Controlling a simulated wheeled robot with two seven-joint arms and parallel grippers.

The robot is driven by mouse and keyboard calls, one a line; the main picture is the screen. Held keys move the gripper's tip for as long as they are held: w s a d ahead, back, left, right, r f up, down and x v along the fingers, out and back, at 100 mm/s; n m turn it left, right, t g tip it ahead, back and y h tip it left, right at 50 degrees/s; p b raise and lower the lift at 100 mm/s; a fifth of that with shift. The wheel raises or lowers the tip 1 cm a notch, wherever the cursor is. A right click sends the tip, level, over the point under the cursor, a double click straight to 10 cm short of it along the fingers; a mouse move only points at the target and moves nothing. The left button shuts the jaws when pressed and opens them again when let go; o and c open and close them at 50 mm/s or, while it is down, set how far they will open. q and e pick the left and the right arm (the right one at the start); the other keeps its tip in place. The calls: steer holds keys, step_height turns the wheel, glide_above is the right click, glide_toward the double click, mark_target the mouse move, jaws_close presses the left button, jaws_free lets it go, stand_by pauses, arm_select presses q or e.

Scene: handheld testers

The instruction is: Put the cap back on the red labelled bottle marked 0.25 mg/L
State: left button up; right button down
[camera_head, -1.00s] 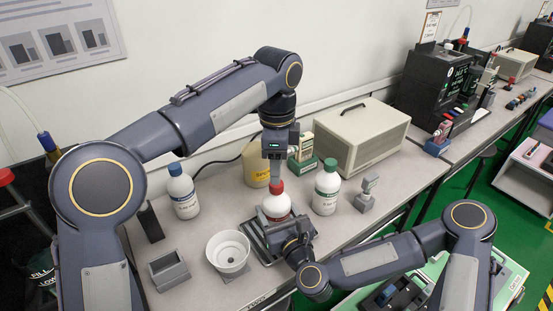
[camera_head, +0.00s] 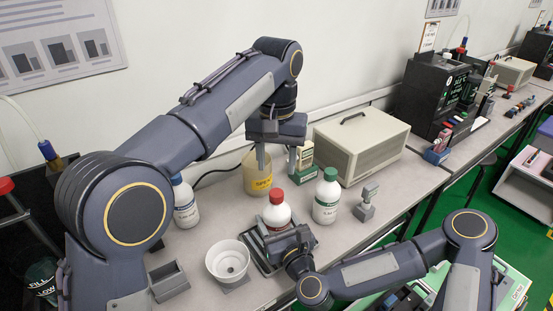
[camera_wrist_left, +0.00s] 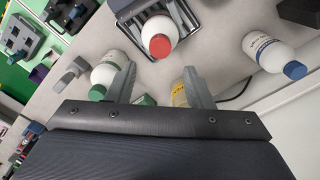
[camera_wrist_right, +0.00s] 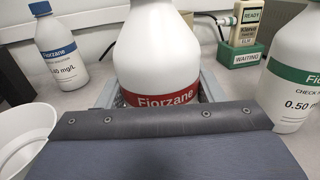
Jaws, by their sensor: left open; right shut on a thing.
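The red-labelled bottle (camera_wrist_right: 160,50) stands upright on a grey tray; its concentration mark is hidden. Its red cap (camera_head: 276,197) sits on top of the neck and also shows in the left wrist view (camera_wrist_left: 160,46). I cannot tell how tightly it is seated. My left gripper (camera_head: 277,162) is open and empty, above and behind the cap, clear of it. My right gripper (camera_head: 277,230) is shut on the bottle's lower body from the front; its fingertips are mostly hidden.
A green-capped bottle (camera_head: 326,197) stands to the right, a blue-capped bottle (camera_head: 184,203) to the left. A yellow-labelled container (camera_head: 256,176) is behind. A white cup (camera_head: 228,262) and grey holder (camera_head: 168,280) stand front left. A beige box (camera_head: 362,145) is at back right.

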mark_target(276, 192)
arm_select(q)
steer(key=shift+f, duration=0.1)
steer(key=shift+f, duration=3.95)
steer(key=shift+c, duration=0.5)
steer(key=c, duration=0.9)
steer(key=o, duration=1.1)
steer(key=shift+o, duration=0.2)
steer(key=shift+r, duration=0.1)
step_height(276, 192, up, 12)
